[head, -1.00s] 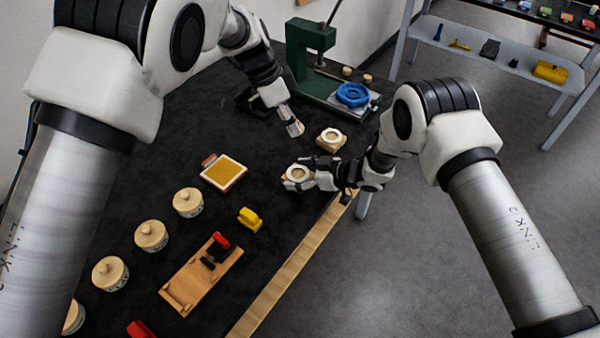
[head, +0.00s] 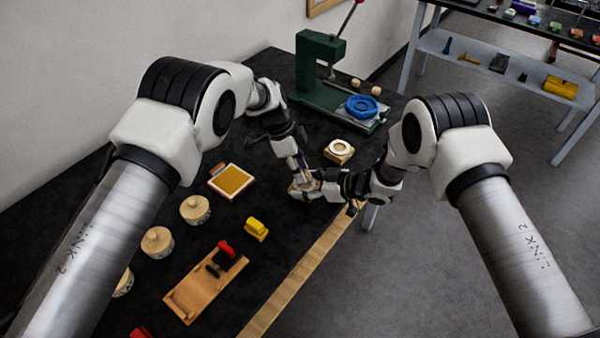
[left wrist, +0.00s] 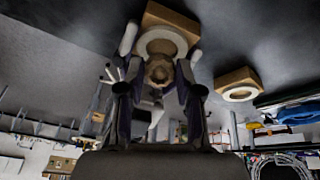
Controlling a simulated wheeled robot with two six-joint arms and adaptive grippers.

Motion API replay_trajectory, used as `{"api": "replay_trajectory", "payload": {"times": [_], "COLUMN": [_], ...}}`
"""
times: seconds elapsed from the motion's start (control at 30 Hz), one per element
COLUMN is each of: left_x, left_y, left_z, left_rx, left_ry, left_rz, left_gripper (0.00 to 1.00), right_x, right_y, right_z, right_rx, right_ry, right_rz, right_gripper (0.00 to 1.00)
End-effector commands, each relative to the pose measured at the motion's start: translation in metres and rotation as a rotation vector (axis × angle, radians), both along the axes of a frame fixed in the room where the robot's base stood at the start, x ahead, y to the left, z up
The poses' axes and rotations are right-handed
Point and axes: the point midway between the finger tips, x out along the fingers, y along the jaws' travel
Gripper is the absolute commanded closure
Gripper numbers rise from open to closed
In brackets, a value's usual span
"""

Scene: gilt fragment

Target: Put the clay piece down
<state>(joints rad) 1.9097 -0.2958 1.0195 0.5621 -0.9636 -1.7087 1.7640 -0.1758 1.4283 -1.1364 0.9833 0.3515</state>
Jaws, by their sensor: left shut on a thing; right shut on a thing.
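In the left wrist view my left gripper (left wrist: 159,76) is shut on a small tan rounded piece (left wrist: 159,71), which looks like the clay piece. A white ring (left wrist: 147,42) on a wooden block (left wrist: 176,19) lies right behind the piece. I cannot tell whether the piece touches the ring. In the head view my left gripper (head: 299,179) points down over this block (head: 297,193), and the fingers hide most of it. My right gripper (head: 314,184) comes in from the right and is shut on the block near the table edge.
A second wooden block with a white ring (head: 340,148) stands behind. A green press (head: 318,62) with a blue ring (head: 362,106) is farther back. A yellow pad (head: 232,180), a yellow item (head: 256,229), lidded pots (head: 195,209) and a wooden board (head: 205,284) lie nearer.

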Motion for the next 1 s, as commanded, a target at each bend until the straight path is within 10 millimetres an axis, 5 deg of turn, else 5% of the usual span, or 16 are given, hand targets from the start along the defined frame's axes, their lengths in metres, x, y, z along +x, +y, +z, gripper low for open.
{"api": "replay_trajectory", "payload": {"times": [0.1,0.4,0.43,0.5,0.83,1.0], "left_x": [0.0,0.0,0.0,0.0,0.0,0.004], "left_y": [0.0,0.0,0.0,0.0,0.0,0.009], "left_z": [-0.015,-0.018,-0.018,-0.017,-0.014,0.012], "left_rx": [-0.001,0.0,0.0,0.0,0.0,0.0], "left_ry": [0.001,0.0,0.0,0.0,-0.001,-0.003], "left_rz": [0.001,0.001,0.001,0.001,0.001,0.003], "left_gripper": [0.99,0.99,0.58,0.4,0.4,0.4], "right_x": [-0.001,-0.001,-0.001,-0.001,-0.001,-0.001], "right_y": [0.0,0.0,0.0,0.0,0.0,0.0], "right_z": [-0.001,-0.001,-0.001,-0.001,-0.001,-0.001], "right_rx": [-0.001,-0.001,-0.001,-0.001,-0.002,-0.002], "right_ry": [0.002,0.002,0.002,0.002,0.002,0.002], "right_rz": [0.0,0.0,0.0,0.0,0.0,0.0], "right_gripper": [0.67,0.67,0.67,0.67,0.67,0.67]}}
